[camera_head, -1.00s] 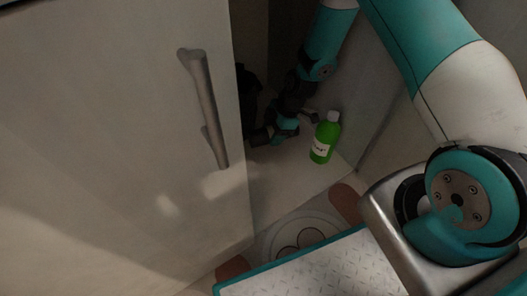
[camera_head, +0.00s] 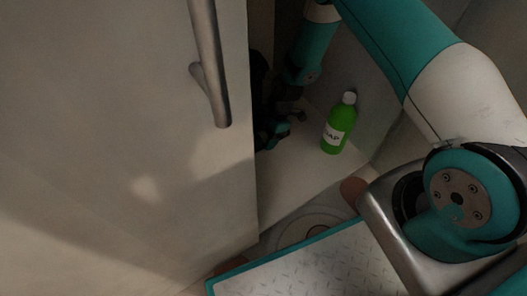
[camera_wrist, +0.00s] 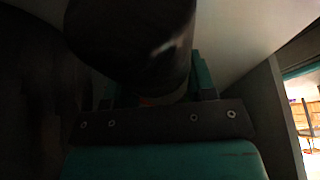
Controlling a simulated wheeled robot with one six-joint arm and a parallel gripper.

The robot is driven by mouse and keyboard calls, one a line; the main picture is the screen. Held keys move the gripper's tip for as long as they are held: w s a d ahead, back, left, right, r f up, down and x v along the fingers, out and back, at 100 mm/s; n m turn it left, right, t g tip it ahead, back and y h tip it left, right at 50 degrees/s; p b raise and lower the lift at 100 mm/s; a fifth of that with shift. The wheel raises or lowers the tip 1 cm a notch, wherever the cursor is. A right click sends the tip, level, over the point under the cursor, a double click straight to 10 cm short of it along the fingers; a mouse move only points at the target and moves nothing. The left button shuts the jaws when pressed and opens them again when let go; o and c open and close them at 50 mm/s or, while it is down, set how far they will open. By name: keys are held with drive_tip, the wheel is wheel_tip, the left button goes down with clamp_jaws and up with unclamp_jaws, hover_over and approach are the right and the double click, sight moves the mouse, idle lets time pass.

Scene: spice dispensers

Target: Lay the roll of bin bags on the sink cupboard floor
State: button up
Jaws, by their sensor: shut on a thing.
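My gripper (camera_head: 278,132) is inside the sink cupboard, low over its pale floor (camera_head: 297,178), and partly hidden by the door edge. In the wrist view my gripper (camera_wrist: 155,95) is shut on a thick black cylinder, the roll of bin bags (camera_wrist: 130,40), which fills the upper middle. In the head view a black shape (camera_head: 258,92), probably the roll, shows just beside the door edge. I cannot tell whether the roll touches the floor.
A green soap bottle (camera_head: 338,124) stands upright on the cupboard floor to the right of my gripper. The open cupboard door (camera_head: 120,130) with its metal handle (camera_head: 210,65) covers the left. Bare floor lies in front of the bottle.

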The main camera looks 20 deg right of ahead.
drive_tip(key=shift+a+f+b, duration=0.1)
drive_tip(key=shift+f+b, duration=1.1)
drive_tip(key=shift+f, duration=1.05)
drive_tip(key=shift+f, duration=0.25)
drive_tip(key=o, duration=1)
drive_tip(key=shift+r, duration=0.1)
drive_tip(key=p+v, duration=0.6)
drive_tip(key=v, duration=0.5)
drive_tip(key=shift+a, duration=0.1)
drive_tip(key=shift+w+d+r, duration=0.1)
drive_tip(key=shift+d+r, duration=0.25)
drive_tip(key=shift+r, duration=0.25)
